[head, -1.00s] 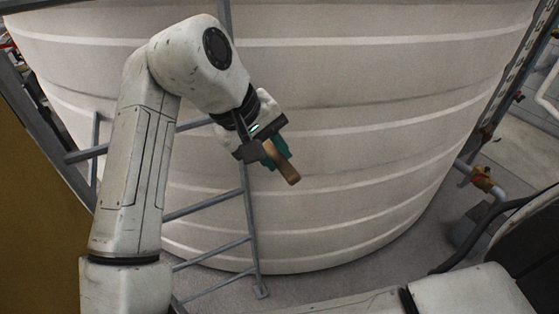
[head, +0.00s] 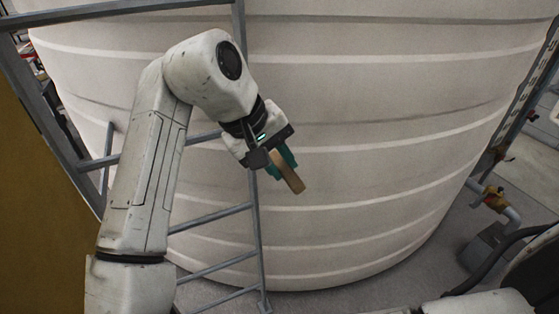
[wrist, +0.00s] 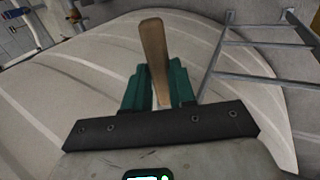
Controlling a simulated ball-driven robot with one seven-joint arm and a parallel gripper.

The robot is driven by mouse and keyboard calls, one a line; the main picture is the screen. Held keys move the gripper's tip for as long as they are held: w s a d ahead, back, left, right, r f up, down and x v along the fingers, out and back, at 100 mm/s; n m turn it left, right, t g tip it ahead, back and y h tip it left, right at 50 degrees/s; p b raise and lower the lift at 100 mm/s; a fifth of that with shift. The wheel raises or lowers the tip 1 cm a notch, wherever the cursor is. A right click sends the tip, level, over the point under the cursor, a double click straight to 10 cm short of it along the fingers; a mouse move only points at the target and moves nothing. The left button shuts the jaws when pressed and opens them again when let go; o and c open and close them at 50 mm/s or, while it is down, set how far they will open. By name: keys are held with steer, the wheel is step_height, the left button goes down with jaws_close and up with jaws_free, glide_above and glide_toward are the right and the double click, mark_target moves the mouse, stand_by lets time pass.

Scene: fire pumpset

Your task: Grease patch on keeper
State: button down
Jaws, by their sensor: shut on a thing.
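My gripper (head: 281,162) has green fingers shut on a brown wooden stick-like thing (head: 292,177), which points down and to the right in the head view. In the wrist view the gripper (wrist: 160,85) holds the same brown piece (wrist: 153,50) between its green fingers, and its far end widens slightly. I cannot tell whether the piece carries grease. No keeper or grease patch can be made out in either view.
A large pale ribbed tank (head: 400,120) fills the space behind my gripper. A grey metal ladder frame (head: 254,215) stands against it. A pipe with a valve (head: 493,197) is at the right. A brown-yellow panel (head: 40,215) is at the left.

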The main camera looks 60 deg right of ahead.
steer(key=shift+w+d+p, duration=0.4)
steer(key=shift+w+d, duration=0.15)
steer(key=shift+w, duration=0.3)
stand_by(0.3)
steer(key=shift+s+d+r+p, duration=0.1)
steer(key=shift+s+d+p, duration=0.45)
steer(key=shift+d, duration=0.15)
steer(key=shift+s+d+p, duration=0.65)
steer(key=shift+d+p, duration=0.2)
steer(key=shift+d, duration=0.1)
steer(key=shift+w+a, duration=0.6)
steer(key=shift+a, duration=0.25)
steer(key=shift+w+a, duration=0.6)
steer(key=shift+a, duration=0.2)
